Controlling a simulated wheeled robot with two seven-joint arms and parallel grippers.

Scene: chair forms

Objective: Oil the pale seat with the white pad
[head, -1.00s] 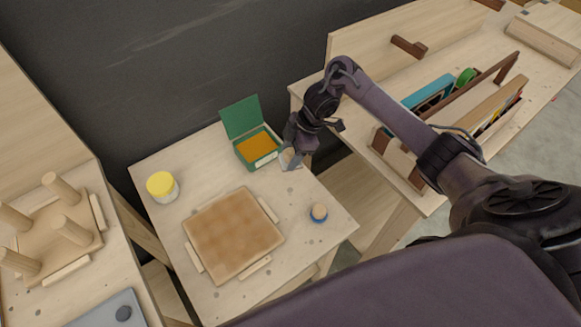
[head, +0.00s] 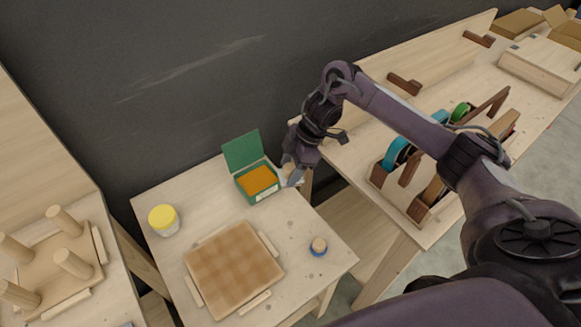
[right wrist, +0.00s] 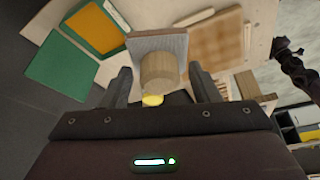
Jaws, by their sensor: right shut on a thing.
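The seat (head: 234,270) is a square tan panel with a faint checkered pattern, lying flat on the small table between wooden stops. Its edge also shows in the right wrist view (right wrist: 215,38). My right gripper (head: 292,180) is beside the green box's right side, near the table's back right edge. It is shut on the round wooden knob of the pad (right wrist: 158,42), whose flat face is pale grey-white and points away from the fingers. The pad is mostly hidden in the head view. A dark shape at the right wrist view's right edge looks like my left gripper (right wrist: 288,50); its jaws are unclear.
An open green box (head: 258,182) with an orange inside stands on the table (head: 185,195). A yellow-lidded jar (head: 163,220) is to its left. A caddy (head: 420,205) stands on the right bench.

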